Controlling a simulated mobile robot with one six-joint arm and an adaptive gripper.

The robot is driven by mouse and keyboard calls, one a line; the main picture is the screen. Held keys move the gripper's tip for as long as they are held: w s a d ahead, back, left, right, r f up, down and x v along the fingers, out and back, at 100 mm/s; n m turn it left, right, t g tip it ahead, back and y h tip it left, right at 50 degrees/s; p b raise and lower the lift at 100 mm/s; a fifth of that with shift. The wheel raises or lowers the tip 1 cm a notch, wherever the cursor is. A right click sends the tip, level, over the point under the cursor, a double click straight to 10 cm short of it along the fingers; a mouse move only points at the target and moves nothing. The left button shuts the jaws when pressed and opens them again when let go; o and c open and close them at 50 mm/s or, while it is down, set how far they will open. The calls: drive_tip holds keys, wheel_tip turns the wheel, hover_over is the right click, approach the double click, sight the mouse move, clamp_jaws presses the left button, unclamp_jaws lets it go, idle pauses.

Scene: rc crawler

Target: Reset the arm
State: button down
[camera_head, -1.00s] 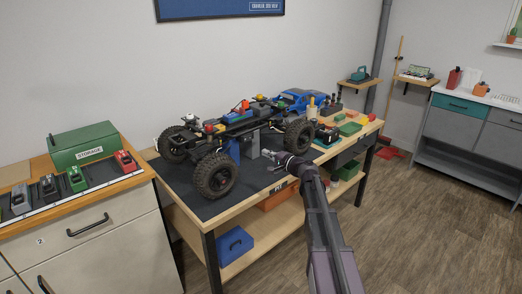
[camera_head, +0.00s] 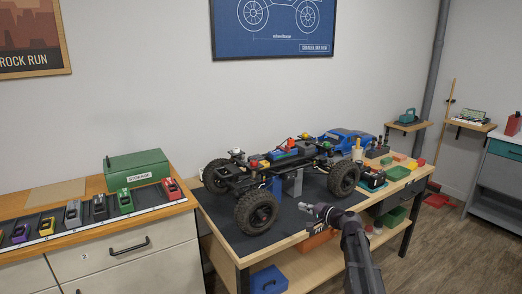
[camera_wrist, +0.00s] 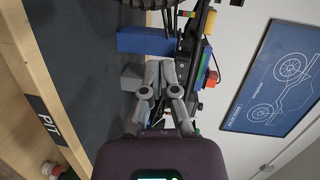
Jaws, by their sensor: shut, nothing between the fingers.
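My gripper (camera_head: 316,208) is over the front edge of the workbench, in front of the crawler, shut and empty. My arm comes in from the bottom of the head view. In the wrist view the closed fingers of my gripper (camera_wrist: 162,78) point toward the crawler chassis. The crawler chassis (camera_head: 265,176) stands on the dark mat (camera_head: 290,222) on big black wheels, with a blue stand (camera_head: 275,186) and a grey block (camera_head: 292,184) under it. The wrist view also shows the blue stand (camera_wrist: 145,40).
A blue body shell (camera_head: 347,143), bottles and small trays crowd the bench's right end. A blue box (camera_head: 268,281) lies on the lower shelf.

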drive_tip(key=s+a+f+n+g+h, duration=0.2)
drive_tip(key=s+a+f+n+g, duration=0.1)
drive_tip(key=s+f, duration=0.3)
drive_tip(key=s+a+f+n+g+h, duration=0.1)
drive_tip(key=s+a+f+n+g, duration=0.2)
drive_tip(key=s, duration=0.5)
drive_tip(key=s+d+f+n+g+h, duration=0.1)
drive_tip(key=s+d+f+g+h, duration=0.2)
drive_tip(key=s, duration=0.5)
drive_tip(key=s+d+f+n+g+h, duration=0.1)
drive_tip(key=s+f+g+h, duration=0.3)
drive_tip(key=s, duration=0.3)
wheel_tip(320, 180, up, 18)
drive_tip(key=t+h+p, duration=0.1)
drive_tip(key=p, duration=1.6)
drive_tip(key=shift+s+d+f, duration=0.15)
drive_tip(key=shift+s+d, duration=0.05)
drive_tip(key=shift+d, duration=0.05)
